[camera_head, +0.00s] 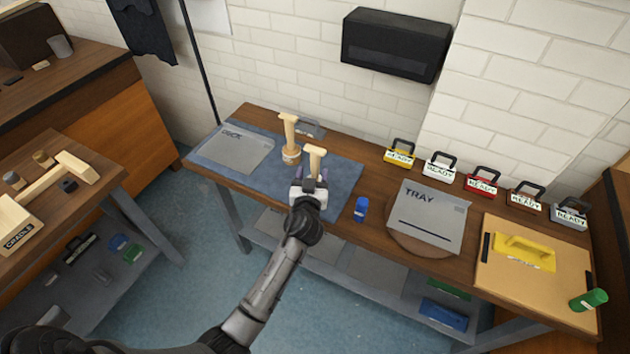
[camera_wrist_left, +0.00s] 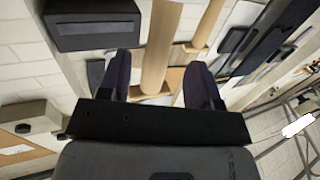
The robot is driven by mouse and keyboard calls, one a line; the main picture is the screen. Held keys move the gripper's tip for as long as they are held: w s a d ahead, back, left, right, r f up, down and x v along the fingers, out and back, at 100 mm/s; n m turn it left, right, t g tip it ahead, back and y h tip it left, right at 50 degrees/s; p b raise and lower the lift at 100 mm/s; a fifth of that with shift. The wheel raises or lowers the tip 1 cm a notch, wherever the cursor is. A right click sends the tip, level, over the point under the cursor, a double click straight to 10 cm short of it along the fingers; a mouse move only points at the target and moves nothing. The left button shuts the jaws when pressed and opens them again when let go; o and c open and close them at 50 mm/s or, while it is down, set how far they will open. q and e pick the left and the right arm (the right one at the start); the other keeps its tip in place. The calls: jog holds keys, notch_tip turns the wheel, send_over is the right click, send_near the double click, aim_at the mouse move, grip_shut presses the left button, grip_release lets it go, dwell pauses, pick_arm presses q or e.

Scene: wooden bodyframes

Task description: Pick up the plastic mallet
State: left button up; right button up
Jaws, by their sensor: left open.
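Two pale, wood-coloured mallet-like pieces stand upright on the blue mat; I cannot tell by material which is plastic. The nearer mallet (camera_head: 315,153) rises just beyond my left gripper (camera_head: 312,175), its lower part hidden by the gripper. The farther mallet (camera_head: 289,130) stands a little to the left on a round, labelled base. In the left wrist view, a thick pale handle (camera_wrist_left: 161,45) shows between the two dark, spread fingers of my left gripper (camera_wrist_left: 160,66); I cannot tell whether they touch it. A second, thinner handle (camera_wrist_left: 209,22) shows to its right. My right gripper is not in view.
A grey DECK plate (camera_head: 235,148) lies left on the mat. Several READY-tagged blocks (camera_head: 438,167) line the back. Another mallet (camera_head: 60,178) lies on the left table's cradle.

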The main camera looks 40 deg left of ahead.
pick_arm(q)
jog(key=shift+x, duration=2.65)
jog(key=shift+w+d, duration=0.1)
jog(key=shift+d, duration=0.1)
jog(key=shift+c, duration=0.3)
jog(key=shift+r, duration=0.1)
jog(key=c, duration=1)
jog(key=shift+o, duration=0.2)
jog(key=shift+r, duration=0.1)
